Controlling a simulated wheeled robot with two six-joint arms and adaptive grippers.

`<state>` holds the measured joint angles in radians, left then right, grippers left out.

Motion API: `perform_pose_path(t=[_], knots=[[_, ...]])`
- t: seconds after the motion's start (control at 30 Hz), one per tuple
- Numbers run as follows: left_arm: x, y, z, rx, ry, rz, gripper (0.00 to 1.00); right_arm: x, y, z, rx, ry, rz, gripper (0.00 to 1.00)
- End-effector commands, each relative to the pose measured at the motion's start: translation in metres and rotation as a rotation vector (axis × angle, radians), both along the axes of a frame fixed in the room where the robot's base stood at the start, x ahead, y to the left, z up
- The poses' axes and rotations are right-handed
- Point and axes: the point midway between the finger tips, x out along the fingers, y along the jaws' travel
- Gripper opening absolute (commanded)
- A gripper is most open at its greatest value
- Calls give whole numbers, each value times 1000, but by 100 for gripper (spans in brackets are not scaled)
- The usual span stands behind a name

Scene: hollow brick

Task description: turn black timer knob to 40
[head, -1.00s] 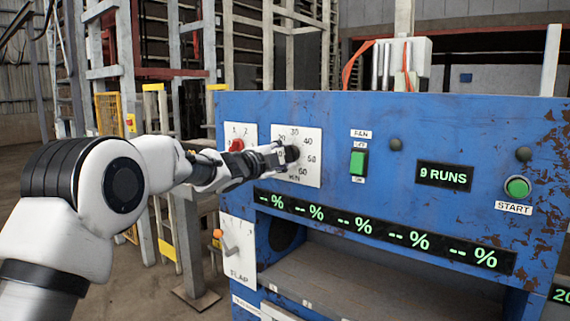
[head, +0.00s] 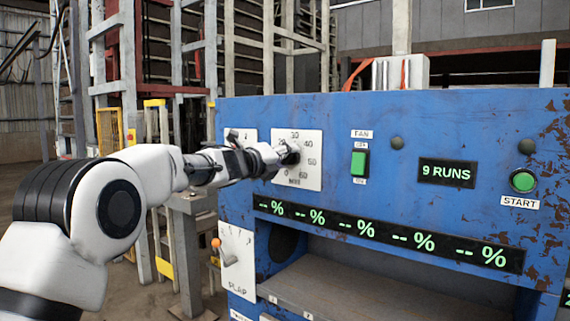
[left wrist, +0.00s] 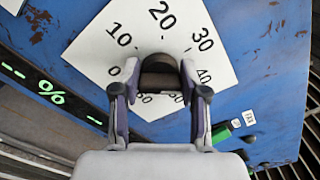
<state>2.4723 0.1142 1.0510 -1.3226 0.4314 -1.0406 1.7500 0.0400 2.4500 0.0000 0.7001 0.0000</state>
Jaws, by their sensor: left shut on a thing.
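The black timer knob (head: 290,154) sits on a white dial plate (head: 311,143) on the blue panel. My left gripper (head: 282,156) reaches it from the left and is shut on it. In the left wrist view the knob (left wrist: 160,72) lies between the two fingers, and the dial plate (left wrist: 190,35) shows 0, 10, 20, 30 and 40 around it, with the lower numbers partly covered. The knob's pointer cannot be made out, so its setting cannot be told. My right gripper is not in view.
To the right on the blue panel (head: 450,115) are a green fan switch (head: 358,163), a "9 RUNS" display (head: 447,172) and a green start button (head: 523,180). A percent display (head: 388,233) runs beneath the dial.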

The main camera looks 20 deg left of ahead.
Motion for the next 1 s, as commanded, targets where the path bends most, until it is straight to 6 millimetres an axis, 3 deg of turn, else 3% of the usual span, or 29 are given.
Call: perform_pose_path(t=[0.4, 0.9, 0.93, 0.97, 1.0], knots=[[0, -1, 1, 173, -64, 0, 9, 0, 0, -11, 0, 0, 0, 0], [0, -1, 2, 190, -71, 0, 9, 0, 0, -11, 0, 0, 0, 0], [0, -1, 2, 190, -71, 0, 54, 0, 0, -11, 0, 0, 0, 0], [0, -1, 2, 190, -71, 0, 65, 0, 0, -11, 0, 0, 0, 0], [0, -1, 2, 190, -71, 0, 69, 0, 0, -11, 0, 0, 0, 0]])
